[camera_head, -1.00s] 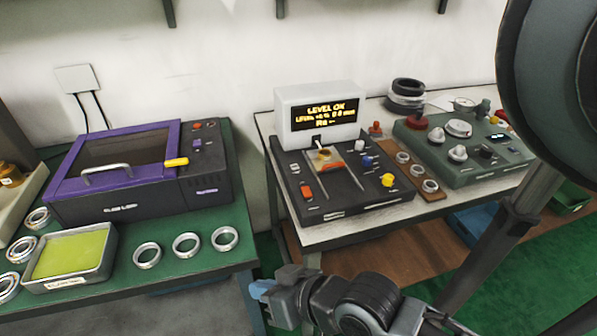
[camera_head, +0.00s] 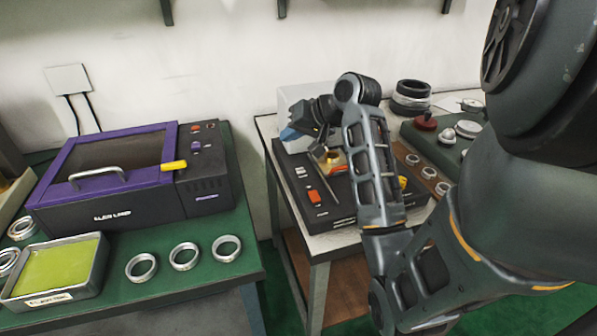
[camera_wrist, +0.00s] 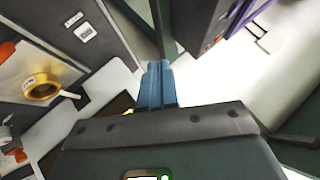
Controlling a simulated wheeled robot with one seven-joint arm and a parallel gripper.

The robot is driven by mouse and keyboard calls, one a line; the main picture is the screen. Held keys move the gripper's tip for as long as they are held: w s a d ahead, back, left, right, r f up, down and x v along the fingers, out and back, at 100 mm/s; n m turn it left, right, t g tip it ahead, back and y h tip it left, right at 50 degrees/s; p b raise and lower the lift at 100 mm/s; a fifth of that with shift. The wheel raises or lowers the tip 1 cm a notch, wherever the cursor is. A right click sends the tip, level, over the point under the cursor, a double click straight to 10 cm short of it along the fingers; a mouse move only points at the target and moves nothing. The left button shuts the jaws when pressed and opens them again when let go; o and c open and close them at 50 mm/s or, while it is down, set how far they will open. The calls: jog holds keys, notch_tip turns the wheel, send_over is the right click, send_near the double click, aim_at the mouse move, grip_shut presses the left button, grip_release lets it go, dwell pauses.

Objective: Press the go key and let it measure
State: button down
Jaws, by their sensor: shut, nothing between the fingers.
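The measuring device (camera_head: 345,212) stands on the light table, a black base with a white display housing (camera_head: 292,97). My arm covers its screen. An orange-red rocker switch (camera_head: 315,197) and a small white switch (camera_head: 300,171) show on its left side. A yellow knob (camera_head: 403,184) peeks out beside my arm. I cannot tell which control is the go key. A brass-coloured ring (camera_head: 332,157) sits in the middle, also in the wrist view (camera_wrist: 42,88). My gripper (camera_head: 289,135) is shut, its blue fingers (camera_wrist: 157,84) together and empty, near the housing's left front, touching nothing clearly visible.
A purple-framed machine (camera_head: 110,180) and a tray with a yellow-green pad (camera_head: 55,270) stand on the green table at left, with several metal rings (camera_head: 184,257). A grey-green instrument (camera_head: 440,140) stands at right, partly behind my arm. A gap separates the tables.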

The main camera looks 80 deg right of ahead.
jog(key=s, duration=0.1)
jog(key=s+d, duration=0.2)
jog(key=shift+d+r+g, duration=0.15)
jog(key=shift+r+g, duration=0.15)
jog(key=shift+f, duration=0.1)
jog(key=b, duration=0.7)
send_over(304, 171)
notch_tip(304, 171, down, 6)
jog(key=shift+f, duration=0.15)
jog(key=shift+f+b, duration=0.4)
jog(key=shift+f, duration=0.75)
jog(key=shift+f, duration=0.1)
dwell(0.5)
jog(key=shift+f, duration=0.3)
jog(key=shift+f, duration=0.5)
dwell(0.8)
